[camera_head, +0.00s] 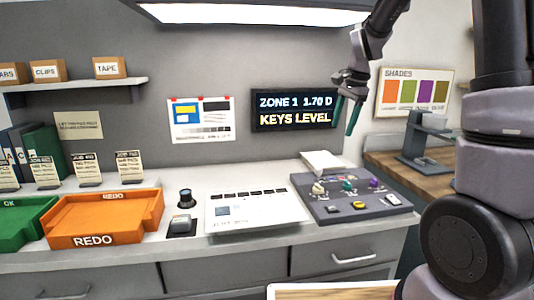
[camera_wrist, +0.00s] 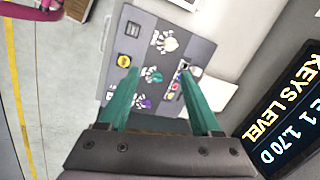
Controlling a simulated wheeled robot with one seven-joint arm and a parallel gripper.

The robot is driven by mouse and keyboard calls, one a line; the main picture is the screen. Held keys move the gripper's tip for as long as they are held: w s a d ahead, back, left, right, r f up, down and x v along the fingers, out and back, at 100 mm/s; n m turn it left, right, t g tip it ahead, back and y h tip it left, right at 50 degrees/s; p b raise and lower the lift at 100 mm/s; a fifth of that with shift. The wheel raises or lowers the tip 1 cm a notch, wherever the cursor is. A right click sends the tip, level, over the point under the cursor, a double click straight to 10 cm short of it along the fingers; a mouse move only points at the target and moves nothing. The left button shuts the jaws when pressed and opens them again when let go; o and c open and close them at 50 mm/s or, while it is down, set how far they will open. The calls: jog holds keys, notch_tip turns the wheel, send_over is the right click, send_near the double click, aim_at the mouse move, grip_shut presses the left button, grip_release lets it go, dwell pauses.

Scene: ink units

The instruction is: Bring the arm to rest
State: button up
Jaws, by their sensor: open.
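My gripper (camera_head: 347,116) is raised in the air above the back right part of the counter, in front of the lit sign. Its two green fingers point down and stand apart with nothing between them. In the wrist view my gripper (camera_wrist: 160,90) shows both fingers spread, with the grey control panel below and beyond them. The arm comes down from the upper right in the head view.
The grey panel (camera_head: 352,208) with coloured knobs sits on the counter (camera_head: 262,248). A white sheet (camera_head: 252,212), an orange REDO tray (camera_head: 105,218) and a green tray (camera_head: 20,222) stand left of it. The sign (camera_head: 294,111) hangs behind my gripper.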

jog(key=s+d+r+n+t, duration=0.1)
jog(key=s+r+n, duration=0.3)
jog(key=s, duration=0.8)
jog(key=s+r+n+t, duration=0.4)
jog(key=s+r, duration=0.2)
jog(key=s, duration=0.6)
jog(key=shift+d+r, duration=0.35)
jog(key=shift+d, duration=0.05)
dwell(2.4)
